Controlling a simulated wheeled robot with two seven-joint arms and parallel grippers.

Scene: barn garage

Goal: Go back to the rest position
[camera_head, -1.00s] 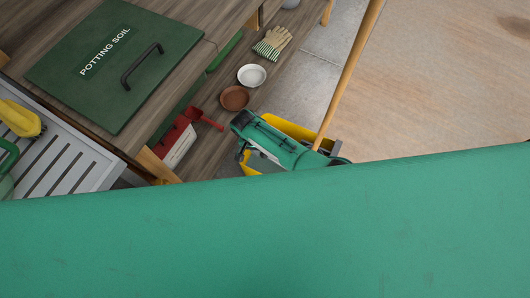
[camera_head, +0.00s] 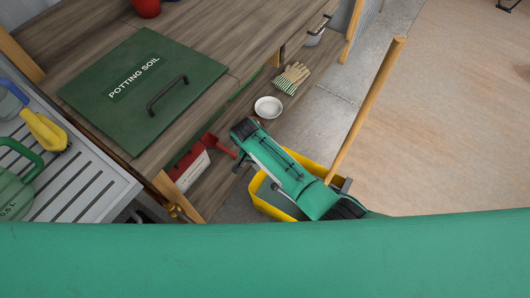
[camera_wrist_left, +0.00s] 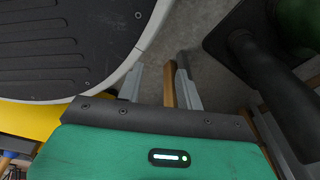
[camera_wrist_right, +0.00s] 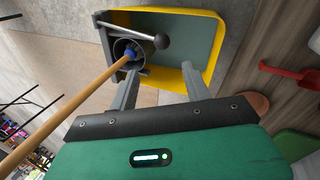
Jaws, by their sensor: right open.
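One of my green arms shows in the head view over a yellow tub (camera_head: 262,208); I cannot pick out gripper fingers there. In the right wrist view, my right gripper (camera_wrist_right: 160,90) has its fingers apart with nothing held. Beyond them are the yellow tub (camera_wrist_right: 213,70) and a wooden handle (camera_wrist_right: 70,115) that ends in a dark round socket by its rim. In the left wrist view, my left gripper (camera_wrist_left: 160,78) has its fingers apart. A wooden strip shows between them, apparently behind; floor lies beyond.
A wooden bench carries a green potting soil lid (camera_head: 145,90). A slatted grey tray (camera_head: 75,190) holds a yellow item and a watering can. A red scoop (camera_head: 218,145), white bowl (camera_head: 268,107) and gloves (camera_head: 291,79) lie on the lower shelf. Open floor (camera_head: 460,120) is at right.

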